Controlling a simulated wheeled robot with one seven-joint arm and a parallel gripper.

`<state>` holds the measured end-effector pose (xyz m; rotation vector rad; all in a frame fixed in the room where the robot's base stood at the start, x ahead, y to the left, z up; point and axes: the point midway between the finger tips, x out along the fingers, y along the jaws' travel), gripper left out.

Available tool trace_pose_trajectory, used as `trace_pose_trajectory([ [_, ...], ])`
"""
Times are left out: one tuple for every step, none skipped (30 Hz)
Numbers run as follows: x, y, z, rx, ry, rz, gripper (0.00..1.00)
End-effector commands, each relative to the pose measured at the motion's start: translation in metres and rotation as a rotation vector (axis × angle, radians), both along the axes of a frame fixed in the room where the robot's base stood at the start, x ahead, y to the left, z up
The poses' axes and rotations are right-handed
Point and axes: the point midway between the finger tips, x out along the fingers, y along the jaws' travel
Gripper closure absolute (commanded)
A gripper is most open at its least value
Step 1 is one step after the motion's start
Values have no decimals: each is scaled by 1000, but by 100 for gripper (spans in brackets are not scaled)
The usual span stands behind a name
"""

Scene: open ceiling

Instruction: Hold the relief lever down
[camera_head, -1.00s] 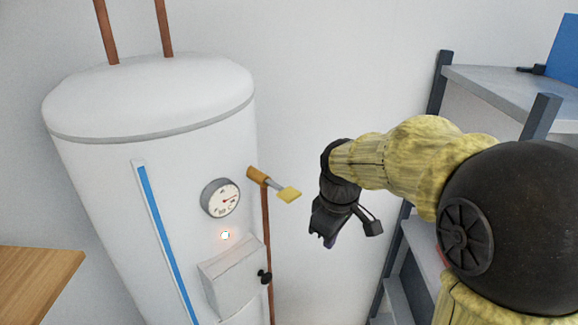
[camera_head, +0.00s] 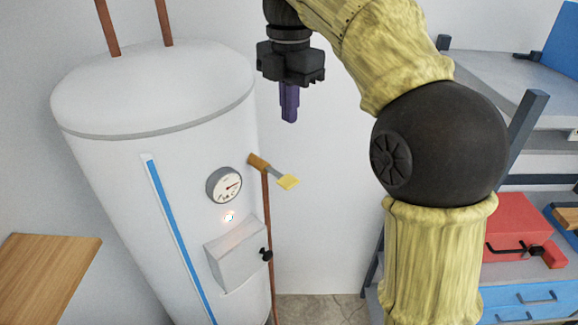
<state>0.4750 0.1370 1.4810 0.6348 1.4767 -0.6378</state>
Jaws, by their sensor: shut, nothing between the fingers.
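The relief lever (camera_head: 287,182) has a yellow paddle end and sticks out to the right from a brass valve (camera_head: 259,163) on the side of the white tank (camera_head: 120,150). It slopes slightly down to the right. My gripper (camera_head: 290,118) is above the lever in the picture, pointing down, with its purple fingers together and nothing between them. A gap shows between the fingertips and the paddle, and they do not touch. How far apart they are in depth is hard to tell.
A round gauge (camera_head: 224,185), a glowing light (camera_head: 229,217) and a grey box (camera_head: 235,252) with a black knob (camera_head: 266,254) are on the tank front. A copper pipe (camera_head: 268,220) runs below the valve. Shelves (camera_head: 490,85) and a red toolbox (camera_head: 515,225) stand right.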

Motion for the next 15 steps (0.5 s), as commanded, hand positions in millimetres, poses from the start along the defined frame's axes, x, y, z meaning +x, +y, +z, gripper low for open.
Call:
trace_pose_trajectory([
  [0,0,0,0,0,-2,100],
  [0,-1,0,0,0,-2,100],
  [0,-1,0,0,0,-3,100],
  [0,-1,0,0,0,-3,100],
  [0,-1,-1,0,0,-4,100],
  [0,-1,-2,0,0,-4,100],
  [0,-1,-3,0,0,-4,100],
  [0,-1,-4,0,0,-4,100],
  [0,-1,-6,0,0,-5,100],
  [0,-1,-9,-1,1,-5,100],
  [0,-1,-12,0,0,-5,100],
  [0,-1,-16,-1,1,-5,100],
  [0,-1,-19,-1,2,-5,100],
  [0,-1,-23,0,1,-5,100],
  [-1,-1,-28,-1,2,-5,100],
])
